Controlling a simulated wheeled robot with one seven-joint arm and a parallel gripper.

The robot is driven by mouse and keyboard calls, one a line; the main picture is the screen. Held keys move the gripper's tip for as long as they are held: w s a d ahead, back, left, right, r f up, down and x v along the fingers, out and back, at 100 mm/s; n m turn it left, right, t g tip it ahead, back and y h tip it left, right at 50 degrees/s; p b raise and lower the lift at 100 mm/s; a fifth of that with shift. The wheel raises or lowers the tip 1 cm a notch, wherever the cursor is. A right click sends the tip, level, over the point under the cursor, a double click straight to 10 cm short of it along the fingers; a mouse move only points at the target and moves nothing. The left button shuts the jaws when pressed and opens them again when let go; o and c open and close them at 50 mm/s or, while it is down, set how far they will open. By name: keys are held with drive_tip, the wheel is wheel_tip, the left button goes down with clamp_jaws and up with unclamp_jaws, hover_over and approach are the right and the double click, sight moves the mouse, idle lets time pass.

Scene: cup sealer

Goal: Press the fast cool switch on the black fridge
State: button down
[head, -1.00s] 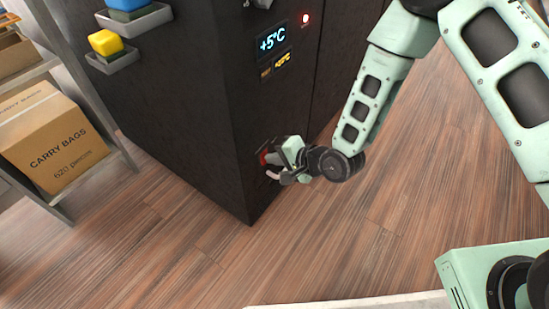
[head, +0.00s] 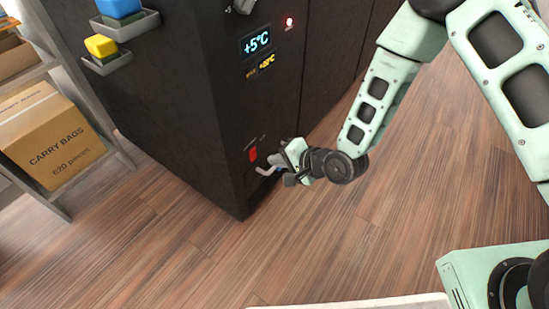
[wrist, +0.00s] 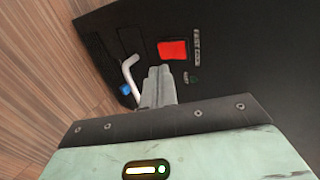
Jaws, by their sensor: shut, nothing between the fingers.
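The black fridge (head: 185,100) stands at the upper middle of the head view. A red switch (head: 253,154) sits low on its front. In the wrist view the red switch (wrist: 173,50) is beyond and slightly right of my fingertips, with a small label beside it that I cannot read clearly. My gripper (head: 276,160) is shut and empty, just right of the switch in the head view. In the wrist view my closed fingers (wrist: 158,75) point at the panel just below the switch, and I cannot tell if they touch it.
A pale bent pipe (wrist: 130,72) with a blue part (wrist: 125,89) is close left of my fingers. The fridge display (head: 257,42) reads +5°C, with a red light (head: 289,22) above right. A carry bags box (head: 50,140) stands on the left shelf. Wooden floor is clear.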

drive_tip(key=p+v, duration=0.3)
drive_tip(key=v, duration=0.5)
drive_tip(key=shift+s+r, duration=0.15)
drive_tip(key=shift+r, duration=0.2)
drive_tip(key=shift+d, duration=0.1)
